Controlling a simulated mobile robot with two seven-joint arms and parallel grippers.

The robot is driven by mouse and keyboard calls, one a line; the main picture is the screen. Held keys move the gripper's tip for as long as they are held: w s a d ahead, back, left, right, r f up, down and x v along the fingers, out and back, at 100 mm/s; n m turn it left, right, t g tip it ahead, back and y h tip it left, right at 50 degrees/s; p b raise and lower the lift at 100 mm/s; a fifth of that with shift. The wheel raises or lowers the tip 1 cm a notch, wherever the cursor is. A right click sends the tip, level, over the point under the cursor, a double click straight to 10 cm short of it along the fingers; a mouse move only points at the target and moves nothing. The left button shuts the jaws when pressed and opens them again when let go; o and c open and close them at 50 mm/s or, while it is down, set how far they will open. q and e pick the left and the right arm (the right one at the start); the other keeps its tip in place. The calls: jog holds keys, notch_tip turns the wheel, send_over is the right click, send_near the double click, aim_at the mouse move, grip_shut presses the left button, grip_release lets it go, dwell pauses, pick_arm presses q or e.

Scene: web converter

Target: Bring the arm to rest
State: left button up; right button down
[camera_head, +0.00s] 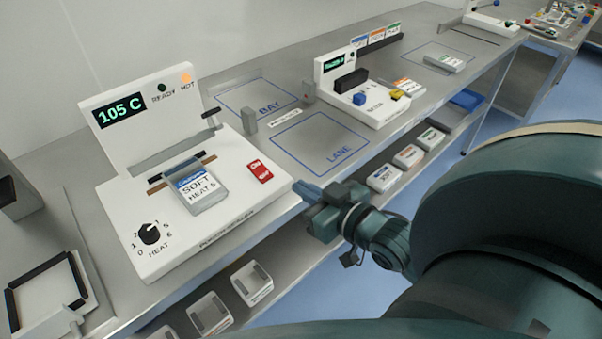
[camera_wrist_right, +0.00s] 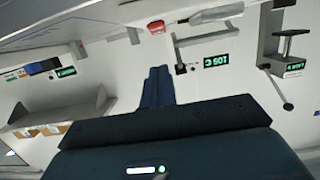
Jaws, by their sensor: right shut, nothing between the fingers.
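My right gripper (camera_head: 308,192) is shut and empty in the head view. Its fingertips are at the front right edge of the white heat sealer (camera_head: 215,222), right of the red switch (camera_head: 259,171); I cannot tell whether they touch it. In the right wrist view the shut fingers (camera_wrist_right: 157,86) point up, with nothing between them. The sealer's display (camera_wrist_right: 216,61) reads 105 C, and its HOT lamp is lit orange. A pouch (camera_head: 203,190) marked SOFT lies on the sealer's front. My left gripper is not in view.
Right of the sealer are the marked BAY (camera_head: 238,99) and LANE (camera_head: 318,145) areas, both bare. A second white machine (camera_head: 384,108) stands beyond them. A black-edged frame (camera_head: 42,290) is at the lower left. Packs (camera_head: 384,178) lie on the lower shelf.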

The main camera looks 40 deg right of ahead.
dwell(0.4)
jog(key=s+a+f+g, duration=0.2)
jog(key=a+f, duration=0.4)
jog(key=f, duration=0.4)
jog(key=s+a+f+n+g+y, duration=0.1)
jog(key=s+a+f+g, duration=0.2)
jog(key=a+f, duration=0.3)
notch_tip(320, 180, down, 4)
jog(key=shift+s+f+n+y, duration=0.25)
jog(key=shift+s+n+y, duration=0.05)
jog(key=shift+s, duration=0.5)
